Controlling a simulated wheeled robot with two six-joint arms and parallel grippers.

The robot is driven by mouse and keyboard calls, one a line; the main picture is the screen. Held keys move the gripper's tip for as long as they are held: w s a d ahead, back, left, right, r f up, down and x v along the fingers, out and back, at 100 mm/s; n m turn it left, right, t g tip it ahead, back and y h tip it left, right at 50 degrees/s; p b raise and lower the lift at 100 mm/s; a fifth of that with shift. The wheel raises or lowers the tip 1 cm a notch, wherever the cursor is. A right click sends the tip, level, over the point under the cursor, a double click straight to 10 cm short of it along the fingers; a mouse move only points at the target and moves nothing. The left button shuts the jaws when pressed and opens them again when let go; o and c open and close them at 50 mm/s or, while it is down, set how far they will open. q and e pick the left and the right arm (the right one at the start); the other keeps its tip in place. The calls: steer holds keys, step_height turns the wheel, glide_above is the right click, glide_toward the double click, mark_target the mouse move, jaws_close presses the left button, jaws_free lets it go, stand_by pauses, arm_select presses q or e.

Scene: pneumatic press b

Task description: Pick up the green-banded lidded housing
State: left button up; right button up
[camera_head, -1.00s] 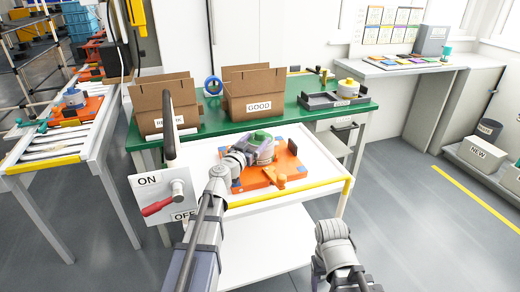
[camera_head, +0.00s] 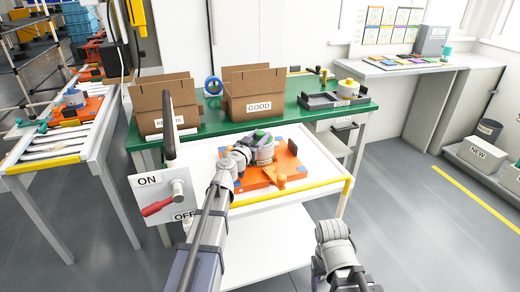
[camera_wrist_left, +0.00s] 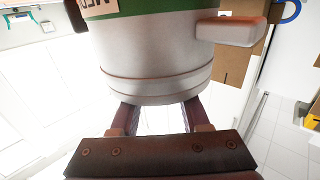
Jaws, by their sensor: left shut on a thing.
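The green-banded lidded housing (camera_head: 264,154) is a pale round body with green at its top. It appears upright at the orange fixture (camera_head: 292,172) on the white cart. My left gripper (camera_head: 250,147) is shut on its left side. In the left wrist view the housing (camera_wrist_left: 155,60) fills the space beyond the gripper (camera_wrist_left: 155,118), with a green band, part of a label and a side lug showing. I cannot tell whether its base is clear of the fixture. My right arm's end (camera_head: 334,240) is at lower right; its jaws cannot be made out.
A lever panel (camera_head: 160,193) marked ON and OFF stands left of the cart (camera_head: 270,205). Behind are a green bench (camera_head: 202,126), a GOOD carton (camera_head: 253,92), another carton (camera_head: 165,105) and a dark tray (camera_head: 322,100).

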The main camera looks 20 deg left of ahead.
arm_select(q)
jaws_close()
stand_by(0.7)
